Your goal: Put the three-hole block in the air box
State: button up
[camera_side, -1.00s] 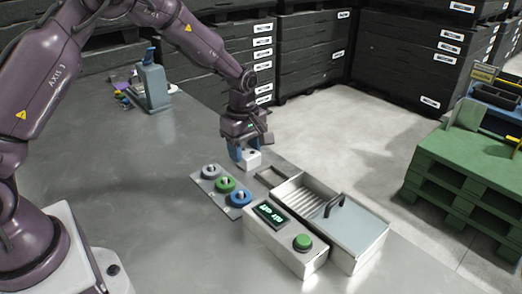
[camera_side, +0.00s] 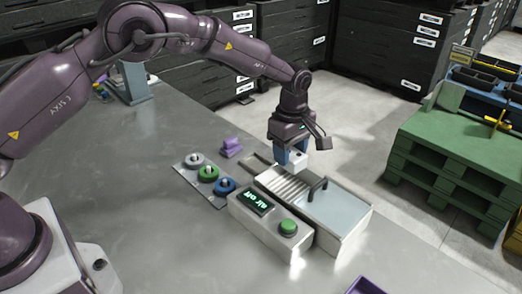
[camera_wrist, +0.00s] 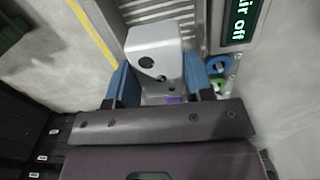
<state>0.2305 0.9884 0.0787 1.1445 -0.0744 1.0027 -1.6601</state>
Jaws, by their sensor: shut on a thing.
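The three-hole block (camera_side: 297,160) is a light grey block, held between the blue fingers of my gripper (camera_side: 290,152). The wrist view shows the block (camera_wrist: 153,50) from above with dark round holes in its face. My gripper (camera_wrist: 157,75) is shut on it. The air box (camera_side: 350,228) is a metal box with a ribbed open part at the back left. A clear lid (camera_side: 337,207) with a black handle covers its front part. The block is above the back end of the box; its exact height is unclear.
A control unit (camera_side: 262,225) reading "air off" with a green button (camera_side: 288,227) stands left of the box. A plate with grey, green and blue round fittings (camera_side: 208,174) lies further left. A purple piece (camera_side: 231,147) lies behind it. Bare table is at front left.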

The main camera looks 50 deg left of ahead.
jog(key=shift+w+r, duration=0.35)
jog(key=shift+r, duration=0.2)
jog(key=shift+s+f+n, duration=0.1)
jog(key=shift+n, duration=0.2)
jog(key=shift+f, duration=2.9)
jog(key=shift+f, duration=0.25)
jog(key=shift+f, duration=0.85)
jog(key=shift+f, duration=0.35)
jog(key=shift+f, duration=0.6)
jog(key=shift+f, duration=0.1)
